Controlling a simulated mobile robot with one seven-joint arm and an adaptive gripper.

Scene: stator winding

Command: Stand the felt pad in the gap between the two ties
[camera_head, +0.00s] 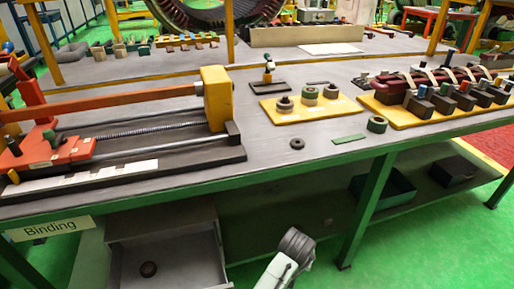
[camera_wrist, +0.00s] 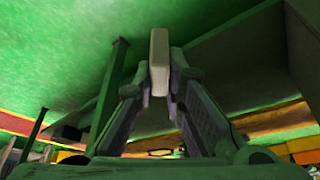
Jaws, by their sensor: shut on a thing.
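My gripper (camera_wrist: 161,78) shows in the wrist view, its two fingers closed on a pale, flat, upright piece that looks like the felt pad (camera_wrist: 159,50). The pad sticks out past the fingertips. In the head view I cannot make out the gripper or the pad; only part of my arm shows at the bottom. A dark red bar (camera_head: 391,92) lies on a yellow board (camera_head: 407,119) at the right of the bench. Pale bands, probably the ties (camera_head: 409,80), cross over it, with gaps between them. The exact gap between two ties is too small to judge.
Several small capped blocks (camera_head: 421,107) stand along the bar's front. An open drawer (camera_head: 165,262) juts out below.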

